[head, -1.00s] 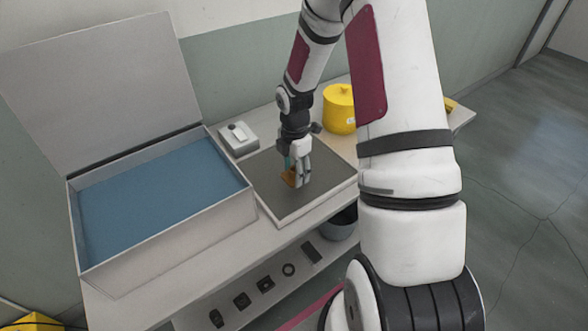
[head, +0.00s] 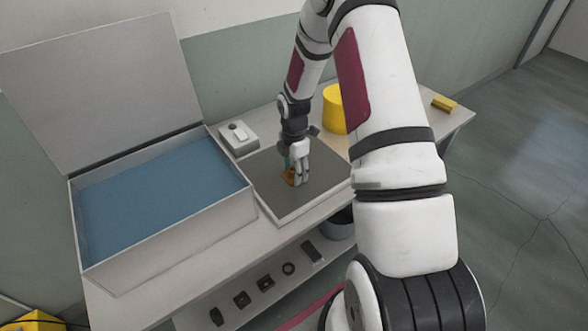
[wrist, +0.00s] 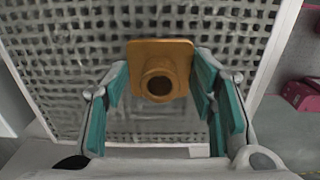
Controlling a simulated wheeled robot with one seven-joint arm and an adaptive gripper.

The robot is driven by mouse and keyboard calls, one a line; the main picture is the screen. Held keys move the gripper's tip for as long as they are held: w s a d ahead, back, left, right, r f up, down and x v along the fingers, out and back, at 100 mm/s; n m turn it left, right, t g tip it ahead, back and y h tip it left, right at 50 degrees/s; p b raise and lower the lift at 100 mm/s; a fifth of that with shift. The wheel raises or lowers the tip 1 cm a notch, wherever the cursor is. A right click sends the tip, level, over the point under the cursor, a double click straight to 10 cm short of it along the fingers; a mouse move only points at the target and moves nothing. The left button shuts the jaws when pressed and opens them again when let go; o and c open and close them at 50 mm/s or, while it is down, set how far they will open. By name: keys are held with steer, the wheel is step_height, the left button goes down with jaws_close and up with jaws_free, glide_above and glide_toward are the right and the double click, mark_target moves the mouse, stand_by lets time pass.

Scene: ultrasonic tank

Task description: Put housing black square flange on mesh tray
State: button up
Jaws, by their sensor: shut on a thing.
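The mesh tray (head: 275,201) is a grey square panel with a pale rim on the bench, and its mesh fills much of the wrist view (wrist: 60,60). My gripper (head: 296,182) is low over the tray. It is shut on an orange-brown housing with a square flange and a round hollow neck, seen between the teal finger pads in the wrist view (wrist: 180,60). The neck faces the wrist camera. I cannot tell whether the flange touches the mesh. Dark square parts (head: 242,300) and (head: 265,284) lie on the lower shelf.
An open tank with blue inside (head: 160,195) and a raised lid (head: 100,90) stands left of the tray. A small grey box (head: 238,140) is behind the tray. A yellow pot (head: 333,108) is behind my arm. A yellow block (head: 444,103) lies at the bench's far right.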

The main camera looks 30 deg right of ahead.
steer(key=o, duration=1.3)
steer(key=shift+f, duration=0.1)
steer(key=shift+c, duration=0.2)
steer(key=s+a+r+m+t+h, duration=0.1)
steer(key=s+a+r+m, duration=0.1)
steer(key=r, duration=1)
steer(key=s+a+r+m, duration=0.1)
steer(key=a+r+m, duration=0.15)
steer(key=r, duration=0.85)
steer(key=s+a+r+m+t, duration=0.1)
steer(key=s+a+r+m, duration=0.3)
steer(key=s, duration=0.3)
steer(key=s+a+r+m+t, duration=0.2)
steer(key=s+a+r+m, duration=0.2)
steer(key=s, duration=0.3)
steer(key=s+a+r+m+t+y, duration=0.1)
steer(key=s+a+r+m, duration=0.3)
steer(key=s+r+m, duration=0.2)
steer(key=shift+s+a+r+b, duration=0.3)
steer(key=shift+s+b, duration=0.1)
steer(key=shift+s, duration=0.45)
